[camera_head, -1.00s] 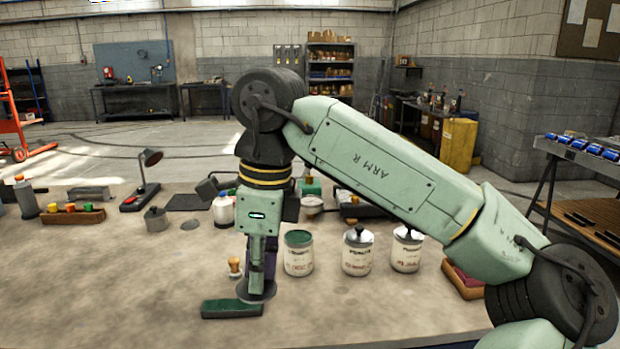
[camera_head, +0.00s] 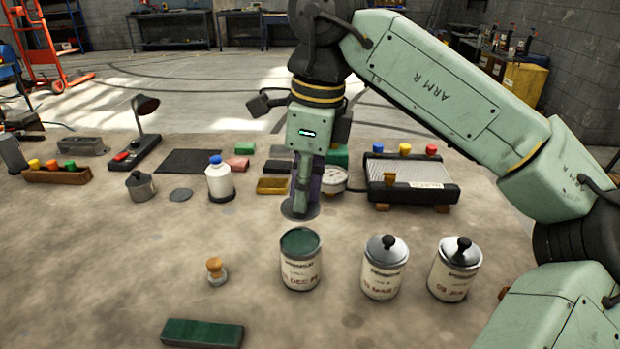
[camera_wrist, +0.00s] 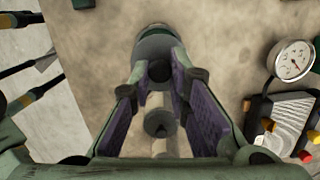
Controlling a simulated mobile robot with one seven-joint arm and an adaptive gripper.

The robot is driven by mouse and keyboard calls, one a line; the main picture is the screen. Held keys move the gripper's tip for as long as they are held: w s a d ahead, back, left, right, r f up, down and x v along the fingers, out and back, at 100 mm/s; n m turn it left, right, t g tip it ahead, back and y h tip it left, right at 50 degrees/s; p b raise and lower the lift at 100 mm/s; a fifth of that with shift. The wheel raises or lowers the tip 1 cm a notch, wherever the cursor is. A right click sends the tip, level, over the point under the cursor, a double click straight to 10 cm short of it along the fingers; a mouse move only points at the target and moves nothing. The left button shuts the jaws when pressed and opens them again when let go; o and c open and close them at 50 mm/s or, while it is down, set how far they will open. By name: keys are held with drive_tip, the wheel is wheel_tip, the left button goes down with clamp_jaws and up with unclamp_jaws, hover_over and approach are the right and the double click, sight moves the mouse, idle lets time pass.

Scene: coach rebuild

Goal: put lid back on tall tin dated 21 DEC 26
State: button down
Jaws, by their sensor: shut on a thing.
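My gripper (camera_head: 300,196) is shut on the knob of a round grey lid (camera_head: 300,211) and holds it level. In the head view the lid shows just beyond the open tin (camera_head: 300,270), apart from its rim; its height is hard to tell. This tin is upright, lidless and dark green inside. Its label seems to read DEC; the rest is too small. In the wrist view, the purple-padded fingers (camera_wrist: 160,75) close on the knob, and the lid (camera_wrist: 160,48) shows past them.
Two lidded tins (camera_head: 384,275) (camera_head: 455,275) stand right of the open tin. A wooden-knobbed stamp (camera_head: 215,270) and a green block (camera_head: 202,333) are left and in front. A white bottle (camera_head: 219,182), gauge (camera_head: 333,180) and button tray (camera_head: 410,178) stand behind.

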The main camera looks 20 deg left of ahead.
sight(304, 243)
drive_tip(key=shift+s+f+b, duration=0.15)
drive_tip(key=shift+f+b, duration=0.25)
drive_tip(key=shift+f, duration=0.15)
drive_tip(key=shift+f+b, duration=2)
drive_tip(key=shift+f, duration=0.6)
drive_tip(key=shift+f, duration=0.2)
drive_tip(key=c, duration=1.4)
unclamp_jaws()
drive_tip(key=shift+c, duration=0.2)
drive_tip(key=shift+o, duration=0.4)
drive_tip(key=o, duration=0.4)
